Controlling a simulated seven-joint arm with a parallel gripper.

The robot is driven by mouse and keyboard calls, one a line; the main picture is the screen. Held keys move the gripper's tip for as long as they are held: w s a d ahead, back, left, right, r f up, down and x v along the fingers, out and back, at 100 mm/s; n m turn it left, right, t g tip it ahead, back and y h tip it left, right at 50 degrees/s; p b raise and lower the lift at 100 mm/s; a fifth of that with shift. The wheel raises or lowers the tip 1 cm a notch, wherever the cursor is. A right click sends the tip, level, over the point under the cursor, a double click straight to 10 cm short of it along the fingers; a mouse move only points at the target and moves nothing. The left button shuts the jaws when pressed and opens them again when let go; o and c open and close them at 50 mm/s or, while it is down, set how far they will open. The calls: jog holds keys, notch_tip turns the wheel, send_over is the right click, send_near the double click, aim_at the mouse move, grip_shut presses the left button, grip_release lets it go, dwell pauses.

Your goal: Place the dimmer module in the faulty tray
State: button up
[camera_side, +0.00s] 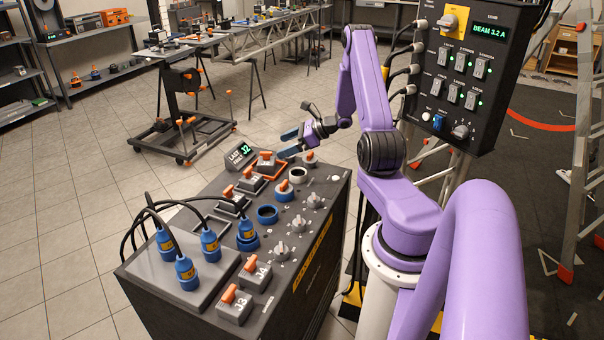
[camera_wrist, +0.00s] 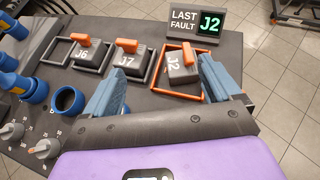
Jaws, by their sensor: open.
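The dimmer module marked J2 (camera_wrist: 180,74), a grey block with an orange handle, sits at an angle within the orange-rimmed tray (camera_wrist: 158,66) in the wrist view. The display (camera_wrist: 196,23) behind it reads LAST FAULT J2. In the side view the J2 module (camera_side: 267,166) is at the far end of the console, inside the orange rim (camera_side: 254,173). My gripper (camera_wrist: 162,70) is open and empty. Its blue fingers spread wide, the right one close to J2's right side in the picture.
Modules J7 (camera_wrist: 127,62) and J6 (camera_wrist: 88,55) stand in dark frames left of the orange tray. Modules J4 (camera_side: 257,275) and J3 (camera_side: 235,304) sit at the console's near end. Blue plugs (camera_side: 187,274) with black cables and several knobs occupy the rest.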

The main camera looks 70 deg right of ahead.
jog(key=w+a+r+n+g+y, duration=0.1)
jog(key=a+r+n+g+y, duration=0.4)
jog(key=a, duration=0.6)
jog(key=w+a+r+n+g+y, duration=0.1)
jog(key=a+n+g, duration=0.1)
jog(key=a+n, duration=0.8)
jog(key=s+a+r+n+g+h, duration=0.1)
jog(key=s+a+r+n+g, duration=0.2)
jog(key=a, duration=0.4)
jog(key=s+a+r+n+g+h, duration=0.1)
jog(key=s+a+n+g, duration=0.2)
jog(key=s+a+n, duration=0.4)
jog(key=s+a+r+n+h, duration=0.1)
jog(key=s+n+h, duration=0.1)
jog(key=s+n, duration=0.3)
jog(key=s+a+r+n+t+h, duration=0.1)
jog(key=s+a+n+h, duration=0.1)
jog(key=s+n, duration=0.4)
jog(key=s+a+r+n+h, duration=0.1)
jog(key=s+r+n+h, duration=0.1)
jog(key=s+n, duration=0.4)
jog(key=shift+s+a+n+t+h, duration=0.3)
jog(key=shift+n+h, duration=0.4)
jog(key=shift+n, duration=0.4)
